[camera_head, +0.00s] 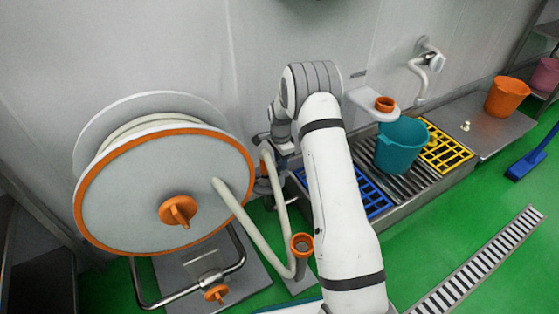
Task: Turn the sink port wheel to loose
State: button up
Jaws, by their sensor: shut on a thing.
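My gripper (268,148) is small in the view, low against the wall between the hose reel and the sink. It is shut on the sink port wheel, of which a small orange part (263,166) shows just below the gripper. The rest of the wheel is hidden by the gripper, my wrist and a cream hose. I cannot tell how far the wheel is turned. My white arm rises in front of the sink and bends down to the left at the wall.
A large hose reel (110,205) with an orange rim stands close on the left. Its cream hose (238,203) hangs beside my gripper. A teal bucket (398,150) stands on the sink grate, with a yellow grid (447,147) beside it.

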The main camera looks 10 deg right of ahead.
jog(key=shift+d+n, duration=0.25)
jog(key=shift+n, duration=0.05)
jog(key=shift+d+r+n+p, duration=0.1)
jog(key=shift+n+p, duration=0.8)
jog(key=shift+n, duration=0.1)
jog(key=n+p, duration=0.2)
jog(key=n, duration=0.4)
jog(key=o, duration=1)
notch_tip(320, 180, up, 8)
jog(key=p, duration=0.3)
jog(key=shift+f, duration=0.2)
